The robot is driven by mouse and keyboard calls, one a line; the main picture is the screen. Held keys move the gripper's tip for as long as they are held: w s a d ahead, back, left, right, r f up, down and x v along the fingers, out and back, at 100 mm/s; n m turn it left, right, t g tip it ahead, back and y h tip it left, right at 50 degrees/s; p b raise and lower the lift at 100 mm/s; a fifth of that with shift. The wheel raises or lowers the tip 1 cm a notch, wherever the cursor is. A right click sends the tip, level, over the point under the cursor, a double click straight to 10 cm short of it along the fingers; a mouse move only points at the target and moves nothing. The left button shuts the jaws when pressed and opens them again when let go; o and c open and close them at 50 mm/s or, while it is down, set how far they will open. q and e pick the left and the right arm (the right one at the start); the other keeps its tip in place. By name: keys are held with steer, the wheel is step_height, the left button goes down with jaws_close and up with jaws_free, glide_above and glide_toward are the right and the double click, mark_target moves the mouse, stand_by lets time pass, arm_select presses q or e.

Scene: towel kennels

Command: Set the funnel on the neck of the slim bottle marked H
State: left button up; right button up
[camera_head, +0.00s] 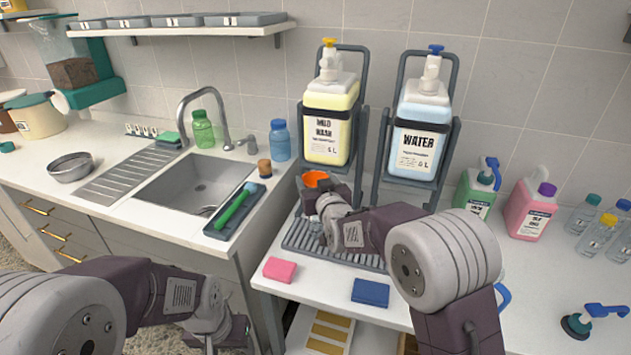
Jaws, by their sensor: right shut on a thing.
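The orange funnel (316,178) shows its wide mouth upward above the grey drain grate, in front of the MILD WASH jug. My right gripper (312,196) is shut on it, and the gripper hides the lower part of the funnel. I cannot see whether a bottle stands under the funnel. No letter H is readable anywhere in view. My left gripper (228,334) hangs low in front of the counter, apart from everything, and its jaws are too unclear to read.
The MILD WASH jug (331,110) and the WATER jug (421,130) stand in racks behind the grate (297,238). A pink sponge (280,270) and a blue sponge (370,292) lie at the front. Clear capped bottles (596,236) stand far right. The sink is left.

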steer(key=shift+f+b, duration=1.15)
steer(key=shift+b, duration=0.15)
stand_by(0.8)
steer(key=o, duration=1.7)
steer(key=shift+s, duration=0.1)
steer(key=v, duration=0.9)
